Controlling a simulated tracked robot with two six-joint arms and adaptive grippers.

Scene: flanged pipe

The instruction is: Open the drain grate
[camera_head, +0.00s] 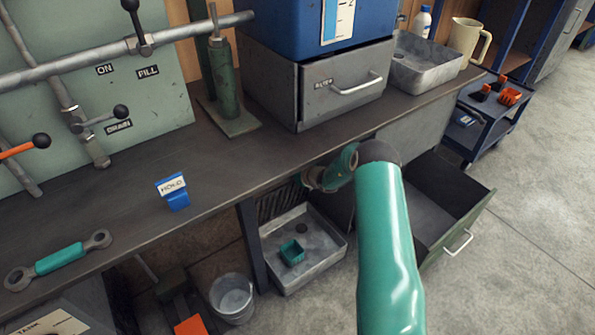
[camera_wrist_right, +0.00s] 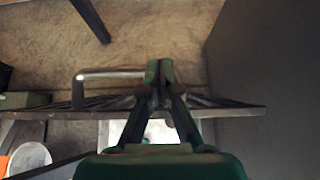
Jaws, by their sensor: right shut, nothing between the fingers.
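The drain grate (camera_head: 280,202) is a dark slatted panel under the bench, partly hidden by the bench edge and my right arm. In the right wrist view the grate (camera_wrist_right: 95,106) is seen nearly edge-on, with a pale metal bar handle (camera_wrist_right: 112,73) standing up from it at the left. My right gripper (camera_wrist_right: 160,68) is shut and empty. Its fingertips overlap the grate and lie beside the right end of the handle; I cannot tell whether they touch. In the head view its fingers are hidden under the bench. My left gripper is out of view.
A metal tray (camera_head: 334,260) with a teal box (camera_head: 291,252) lies below the grate. A bucket (camera_head: 232,298) stands left of it. An open drawer (camera_head: 478,212) juts out right of my arm. The bench top (camera_head: 225,160) overhangs the grate.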

